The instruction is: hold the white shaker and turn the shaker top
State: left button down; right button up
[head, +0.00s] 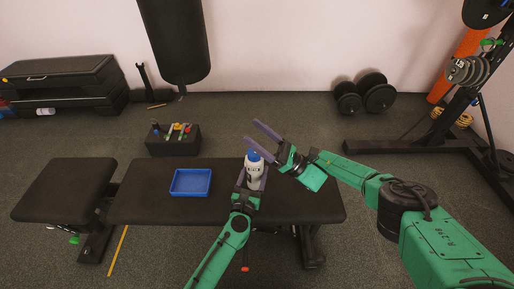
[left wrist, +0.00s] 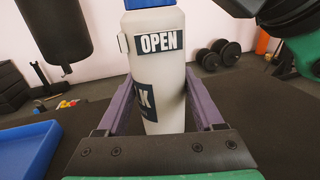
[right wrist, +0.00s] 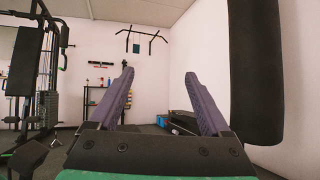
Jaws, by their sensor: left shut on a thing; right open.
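The white shaker (head: 254,170) with its blue shaker top (head: 252,155) stands upright over the black bench. My left gripper (head: 251,181) is shut on the shaker's body. In the left wrist view the shaker (left wrist: 158,75) sits between the two purple fingers, with "OPEN" printed near its upper part; only the lower edge of the blue top (left wrist: 150,3) shows. My right gripper (head: 264,138) is open and empty, just right of and above the top, its fingers pointing up and left. In the right wrist view nothing is between its fingers (right wrist: 161,85).
A blue tray (head: 172,193) lies on the bench (head: 140,205) left of the shaker. A black box with small tools (head: 174,146) stands behind the bench. A punching bag (head: 176,40) hangs at the back. Dumbbells (head: 365,95) lie by the wall. The bench right of the shaker is bare.

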jog(key=w+d+r+m+t+h, duration=0.25)
jog(key=m+t+h, duration=0.55)
jog(key=m+h, duration=0.45)
jog(key=w+d+r+m+t+h, duration=0.1)
jog(key=w+d+m+t+h, duration=0.2)
jog(key=m+t+h, duration=0.75)
jog(key=m+g+y, duration=1)
jog(key=m+g, duration=0.2)
jog(key=m, duration=0.7)
send_near(249, 151)
jog(key=x, duration=0.8)
jog(key=d+x, duration=0.1)
jog(key=x, duration=0.3)
jog(key=shift+w+f, duration=0.3)
jog(key=shift+f, duration=0.1)
grip_shut()
jog(key=shift+s+a+n+g+y, duration=0.15)
jog(key=shift+n+g+y, duration=0.65)
jog(key=shift+g, duration=0.1)
jog(key=shift+s+a+n+g+y, duration=0.1)
jog(key=shift+s+n+g+y, duration=0.1)
jog(key=shift+n+g+y, duration=0.6)
jog(key=shift+s+a+n+g+y, duration=0.15)
jog(key=shift+n+g+y, duration=0.45)
jog(key=shift+g+y, duration=0.35)
